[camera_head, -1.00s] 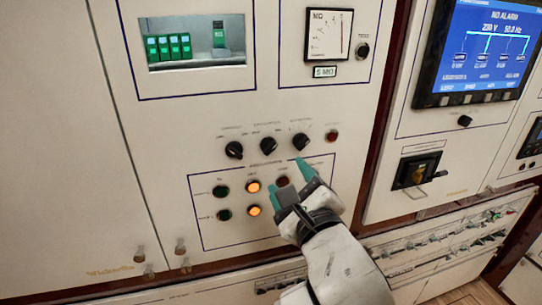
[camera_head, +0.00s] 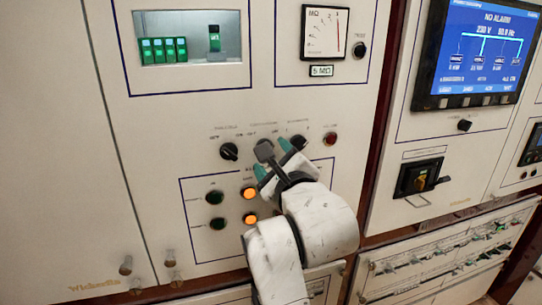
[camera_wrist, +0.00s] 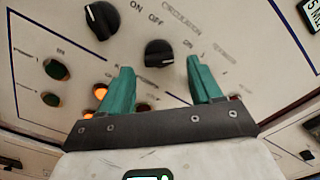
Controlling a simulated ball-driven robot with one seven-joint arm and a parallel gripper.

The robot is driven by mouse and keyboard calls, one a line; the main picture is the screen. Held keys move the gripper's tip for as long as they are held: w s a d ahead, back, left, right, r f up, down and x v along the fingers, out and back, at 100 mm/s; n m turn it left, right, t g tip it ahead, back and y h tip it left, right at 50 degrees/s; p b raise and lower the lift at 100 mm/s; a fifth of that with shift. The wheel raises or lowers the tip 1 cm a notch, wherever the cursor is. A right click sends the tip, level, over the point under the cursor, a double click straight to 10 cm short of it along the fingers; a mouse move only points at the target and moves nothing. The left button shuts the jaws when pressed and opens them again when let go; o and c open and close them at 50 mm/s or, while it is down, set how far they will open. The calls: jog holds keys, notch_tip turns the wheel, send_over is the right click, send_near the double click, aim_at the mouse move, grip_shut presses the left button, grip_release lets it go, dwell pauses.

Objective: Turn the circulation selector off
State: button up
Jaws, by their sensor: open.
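The circulation selector is a black rotary knob (camera_wrist: 158,53) on the white panel, under the word CIRCULATION, with OFF and ON printed above it. Which mark it points to is not clear. In the head view the selector (camera_head: 263,149) is the middle knob of a row, partly covered by my gripper. My gripper (camera_head: 274,160) is open, with its teal fingers close to the panel around the selector's position. In the wrist view the fingertips of my gripper (camera_wrist: 160,70) are apart, with the knob ahead between them. Contact cannot be told.
Another black knob (camera_head: 229,151) is left of the selector, and one (camera_head: 299,142) is on its right beside a red lamp (camera_head: 330,138). Below are lit orange lamps (camera_head: 249,193) and dark green buttons (camera_head: 215,197). A meter (camera_head: 325,32) is above.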

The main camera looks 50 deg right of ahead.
jog(key=shift+x, duration=1.05)
jog(key=c, duration=1)
jog(key=shift+c, duration=0.2)
jog(key=shift+r+n+p, duration=0.2)
jog(key=shift+n+p, duration=0.2)
jog(key=shift+n, duration=8.6)
